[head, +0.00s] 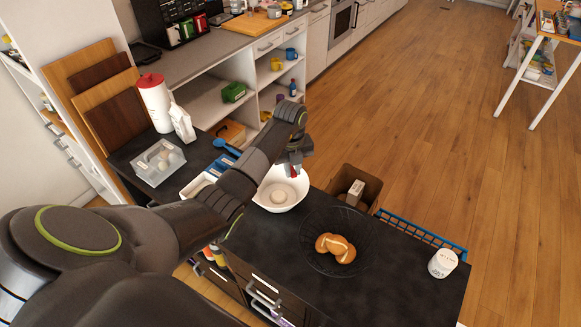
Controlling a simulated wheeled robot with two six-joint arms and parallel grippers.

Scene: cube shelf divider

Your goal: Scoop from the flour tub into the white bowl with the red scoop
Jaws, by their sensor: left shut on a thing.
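The white bowl (298,203) stands on the dark counter, with a pale beige patch inside it. My left gripper (292,163) is above the bowl's far side, its jaws shut on the red scoop (291,171). Only a small red part of the scoop shows; the rest is hidden by the gripper or too small to make out. I cannot tell whether the scoop holds flour. I cannot tell for sure which container is the flour tub; a clear box (172,173) with pale contents stands at the counter's left end. My right gripper is not in view.
A black wire basket (315,262) holds several brown-and-white buns (336,248). A white jar (443,263) stands near the right end. A blue scoop (226,147), a red-topped canister (154,103) and a white carton (182,123) are at the left. A brown bin (370,188) stands beyond the counter.

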